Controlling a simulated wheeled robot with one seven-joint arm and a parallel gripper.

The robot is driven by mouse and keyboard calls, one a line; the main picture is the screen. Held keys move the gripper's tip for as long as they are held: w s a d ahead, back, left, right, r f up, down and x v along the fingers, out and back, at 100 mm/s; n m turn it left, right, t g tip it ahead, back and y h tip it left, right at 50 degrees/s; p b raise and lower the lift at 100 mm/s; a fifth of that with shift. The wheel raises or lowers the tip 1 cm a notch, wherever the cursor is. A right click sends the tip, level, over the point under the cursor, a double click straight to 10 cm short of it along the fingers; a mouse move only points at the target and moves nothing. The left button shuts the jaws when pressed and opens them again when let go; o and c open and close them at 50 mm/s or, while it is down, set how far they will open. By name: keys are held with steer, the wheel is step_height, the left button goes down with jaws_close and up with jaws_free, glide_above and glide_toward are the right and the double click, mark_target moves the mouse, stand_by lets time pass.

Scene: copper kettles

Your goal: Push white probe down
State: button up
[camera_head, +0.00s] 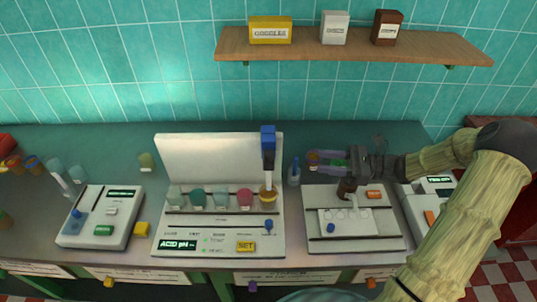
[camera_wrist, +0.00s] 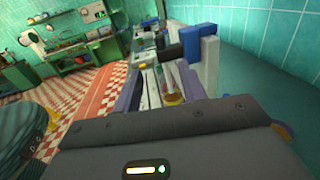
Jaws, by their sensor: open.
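The white probe (camera_head: 268,182) hangs upright below a blue head (camera_head: 267,138) on the middle instrument in the head view. Its lower end is at an amber cup (camera_head: 268,196), the rightmost in a row of several cups. In the wrist view the white probe (camera_wrist: 172,76) shows ahead between my fingers, under a blue and black holder (camera_wrist: 190,48). My gripper (camera_head: 312,161) is open and points left, to the right of the probe and apart from it. Whether the probe tip touches the liquid is too small to tell.
The middle instrument has a white back panel (camera_head: 205,158) and a yellow SET button (camera_head: 245,246). Another instrument (camera_head: 375,243) lies below my gripper, and a third (camera_head: 100,220) stands at the left. A wooden shelf (camera_head: 350,48) with boxes is on the tiled wall above.

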mark_target(268, 153)
steer(key=w+a+p, duration=0.1)
steer(key=a, duration=0.4)
steer(key=a+p, duration=0.1)
steer(key=a, duration=0.5)
steer(key=w+a+p, duration=0.1)
steer(key=a+p, duration=0.1)
steer(key=a, duration=0.3)
steer(key=shift+w+a, duration=0.2)
steer(key=shift+w, duration=0.15)
steer(key=shift+f, duration=0.1)
jaws_close()
